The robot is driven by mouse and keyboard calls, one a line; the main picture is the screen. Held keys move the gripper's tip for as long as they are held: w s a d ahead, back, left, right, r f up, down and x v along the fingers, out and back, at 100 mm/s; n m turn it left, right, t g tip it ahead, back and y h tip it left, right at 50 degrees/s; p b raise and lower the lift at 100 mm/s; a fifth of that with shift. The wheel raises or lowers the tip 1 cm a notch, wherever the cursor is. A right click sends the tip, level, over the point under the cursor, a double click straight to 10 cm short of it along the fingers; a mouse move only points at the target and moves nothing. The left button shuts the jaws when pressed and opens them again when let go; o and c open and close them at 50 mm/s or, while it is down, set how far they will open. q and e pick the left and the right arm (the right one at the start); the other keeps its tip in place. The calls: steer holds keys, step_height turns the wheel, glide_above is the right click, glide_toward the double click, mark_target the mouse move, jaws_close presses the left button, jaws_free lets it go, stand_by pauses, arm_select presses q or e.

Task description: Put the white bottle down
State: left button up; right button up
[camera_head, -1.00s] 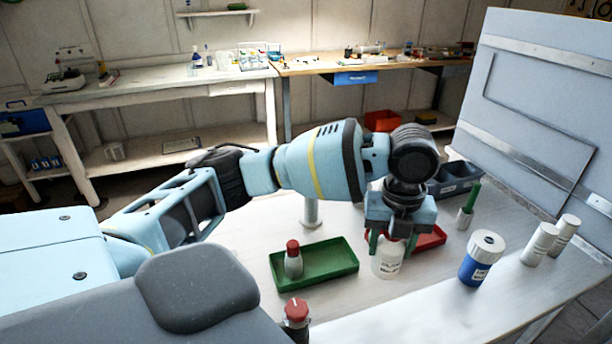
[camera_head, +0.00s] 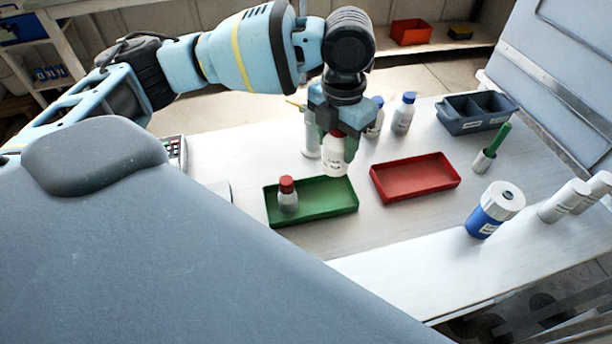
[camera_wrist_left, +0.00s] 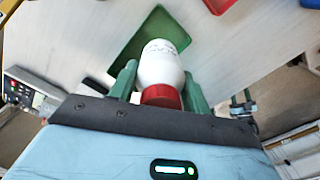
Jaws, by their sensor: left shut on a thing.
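My left gripper (camera_head: 338,143) is shut on the white bottle (camera_head: 335,160), which has a red cap. The bottle hangs upright in front of the back right corner of the green tray (camera_head: 330,206) in the head view. In the left wrist view the white bottle (camera_wrist_left: 162,65) sits between the green fingers (camera_wrist_left: 158,90), with its red cap toward the wrist. The green tray (camera_wrist_left: 128,45) lies beyond it. A smaller red-capped bottle (camera_head: 288,198) stands in the green tray's left part. My right gripper is not in view.
An empty red tray (camera_head: 415,178) lies right of the green one. A blue jar with a white lid (camera_head: 495,208), white bottles (camera_head: 565,202), a green-handled tool in a holder (camera_head: 490,150) and a grey divided bin (camera_head: 478,112) stand to the right. Blue-capped bottles (camera_head: 404,114) stand behind.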

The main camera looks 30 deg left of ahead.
arm_select(q)
steer(key=shift+f, duration=5)
steer(key=shift+f, duration=0.15)
steer(key=o, duration=1.1)
step_height(320, 180, up, 12)
steer(key=shift+r, duration=0.15)
steer(key=shift+s, duration=0.1)
